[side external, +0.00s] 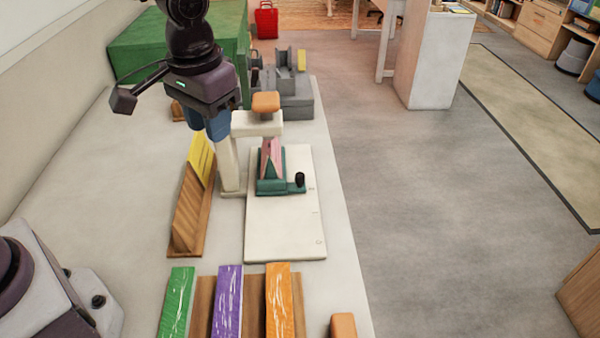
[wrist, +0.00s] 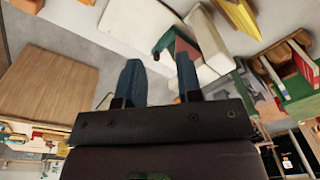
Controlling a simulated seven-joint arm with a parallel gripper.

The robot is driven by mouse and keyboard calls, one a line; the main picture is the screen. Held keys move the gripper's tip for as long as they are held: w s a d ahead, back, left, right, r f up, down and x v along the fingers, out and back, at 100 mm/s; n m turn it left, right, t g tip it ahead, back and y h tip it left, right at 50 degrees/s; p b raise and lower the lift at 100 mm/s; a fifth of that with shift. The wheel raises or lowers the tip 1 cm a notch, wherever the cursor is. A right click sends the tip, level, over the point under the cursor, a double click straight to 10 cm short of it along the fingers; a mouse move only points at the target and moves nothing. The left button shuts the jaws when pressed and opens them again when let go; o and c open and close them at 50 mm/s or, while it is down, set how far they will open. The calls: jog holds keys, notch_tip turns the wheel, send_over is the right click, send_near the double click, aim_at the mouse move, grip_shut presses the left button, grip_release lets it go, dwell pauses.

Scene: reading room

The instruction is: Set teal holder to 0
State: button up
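The teal holder (side external: 272,187) sits near the far end of a white board (side external: 285,232), with a pink wedge-like piece (side external: 271,155) in it. A black knob (side external: 299,179) stands on the holder's right side. Small marks run along the board's right edge, too small to read. The holder also shows at the top of the wrist view (wrist: 165,42). My gripper (side external: 218,136) is above and left of the holder, beside a cream post, not touching the holder. In the wrist view its blue fingers (wrist: 158,75) are apart with nothing between them.
The cream post (side external: 229,165) carries an arm with an orange knob (side external: 266,103) over the board's far end. A wooden rack with a yellow piece (side external: 201,160) stands left. Green (side external: 177,300), purple (side external: 227,300) and orange (side external: 279,300) pieces lie in front. A grey device (side external: 292,90) stands behind.

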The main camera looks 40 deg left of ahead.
jog(key=w+d+f+n+y, duration=0.3)
jog(key=w+d+f+n, duration=0.2)
jog(key=w+f, duration=0.6)
jog(key=n+t, duration=0.2)
jog(key=n, duration=0.3)
send_near(300, 174)
jog(key=x, duration=0.9)
jog(key=shift+f, duration=0.25)
jog(key=shift+c, duration=0.5)
